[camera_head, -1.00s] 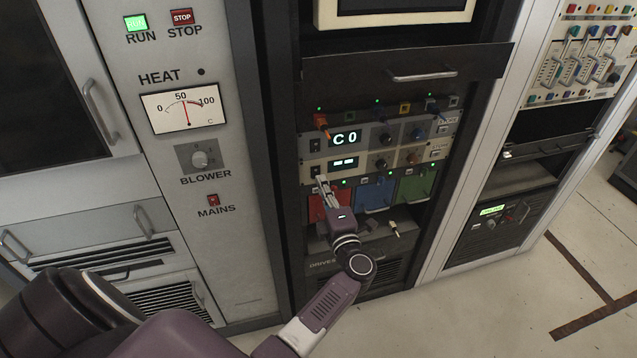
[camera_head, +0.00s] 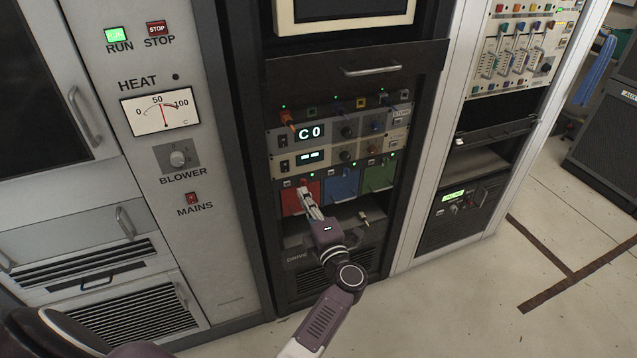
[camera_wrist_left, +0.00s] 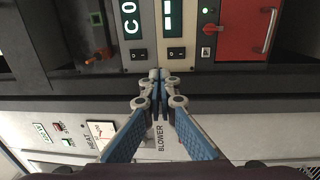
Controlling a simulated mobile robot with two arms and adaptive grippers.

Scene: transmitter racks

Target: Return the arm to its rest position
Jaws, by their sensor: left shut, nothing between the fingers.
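My left gripper (camera_head: 306,192) is in front of the red module (camera_head: 291,203) in the middle rack, just below the two display units. Its fingers are shut with nothing between them. In the left wrist view the closed fingertips (camera_wrist_left: 158,76) point toward the rack's left frame, near the black switches under the displays. The red module (camera_wrist_left: 243,30) is up and right of the fingertips there. Whether the fingertips touch anything cannot be told. My right gripper is not in view.
The upper display unit (camera_head: 309,133) reads "C0". A blue module (camera_head: 341,184) and a green module (camera_head: 380,174) sit right of the red one. A handled drawer (camera_head: 340,72) is above. A control cabinet (camera_head: 230,240) stands left. Open floor (camera_head: 470,290) lies at the right front.

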